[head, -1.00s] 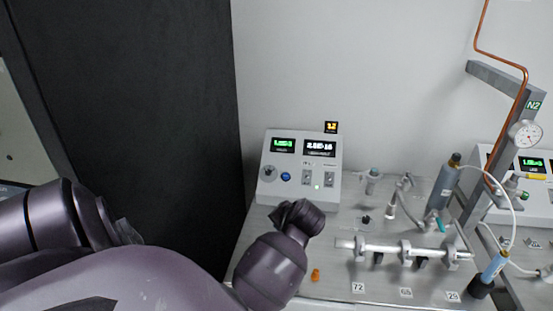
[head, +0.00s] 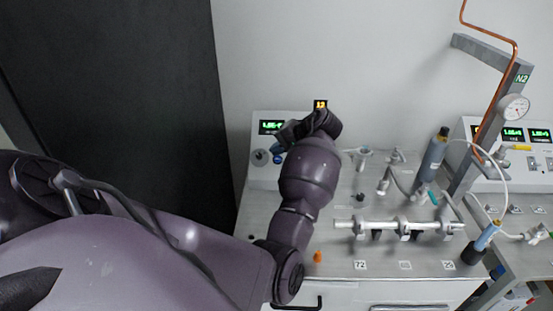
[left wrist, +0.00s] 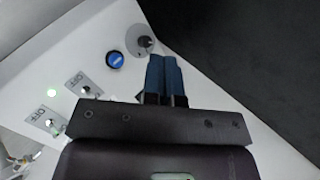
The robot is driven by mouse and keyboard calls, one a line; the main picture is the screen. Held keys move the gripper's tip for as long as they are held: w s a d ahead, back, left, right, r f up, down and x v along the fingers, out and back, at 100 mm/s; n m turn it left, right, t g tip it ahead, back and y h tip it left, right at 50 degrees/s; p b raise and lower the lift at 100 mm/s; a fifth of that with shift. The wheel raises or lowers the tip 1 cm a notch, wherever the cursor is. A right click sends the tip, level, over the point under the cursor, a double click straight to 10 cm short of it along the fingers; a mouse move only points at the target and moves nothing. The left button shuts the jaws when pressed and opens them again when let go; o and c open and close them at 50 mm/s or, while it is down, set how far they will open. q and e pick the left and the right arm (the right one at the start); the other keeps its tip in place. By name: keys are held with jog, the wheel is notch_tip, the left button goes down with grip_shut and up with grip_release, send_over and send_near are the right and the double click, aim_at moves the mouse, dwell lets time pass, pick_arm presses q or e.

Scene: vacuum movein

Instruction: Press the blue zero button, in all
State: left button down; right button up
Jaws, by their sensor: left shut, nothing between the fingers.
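The blue zero button (head: 277,160) is a small round button on the sloped front of the white control box (head: 257,180), left of my gripper in the head view. In the left wrist view the blue button (left wrist: 115,60) is uncovered, beside a grey knob (left wrist: 140,40). My left gripper (head: 290,134) is in front of the box and hides its right display and switches in the head view. In the left wrist view its two blue fingers (left wrist: 164,66) are together and empty, a little right of the button. I cannot tell how far the fingertips are from the panel. My right gripper is not in view.
A steel bench (head: 345,190) carries a clamped tube (head: 400,225), valves and a blue-grey cylinder (head: 434,155). A dark panel (head: 150,110) stands to the left.

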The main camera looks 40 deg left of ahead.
aim_at(278, 157)
pick_arm(q)
jog(key=shift+a+f, duration=0.1)
jog(key=shift+w+a+f+b, duration=0.55)
jog(key=shift+w+f+b, duration=0.15)
jog(key=shift+f, duration=0.4)
jog(key=shift+w+a+f+b, duration=0.55)
jog(key=shift+f+b, duration=0.15)
jog(key=shift+f, duration=0.45)
jog(key=shift+w+a+f+b, duration=0.5)
jog(key=shift+w+f+b, duration=0.2)
jog(key=shift+f, duration=0.5)
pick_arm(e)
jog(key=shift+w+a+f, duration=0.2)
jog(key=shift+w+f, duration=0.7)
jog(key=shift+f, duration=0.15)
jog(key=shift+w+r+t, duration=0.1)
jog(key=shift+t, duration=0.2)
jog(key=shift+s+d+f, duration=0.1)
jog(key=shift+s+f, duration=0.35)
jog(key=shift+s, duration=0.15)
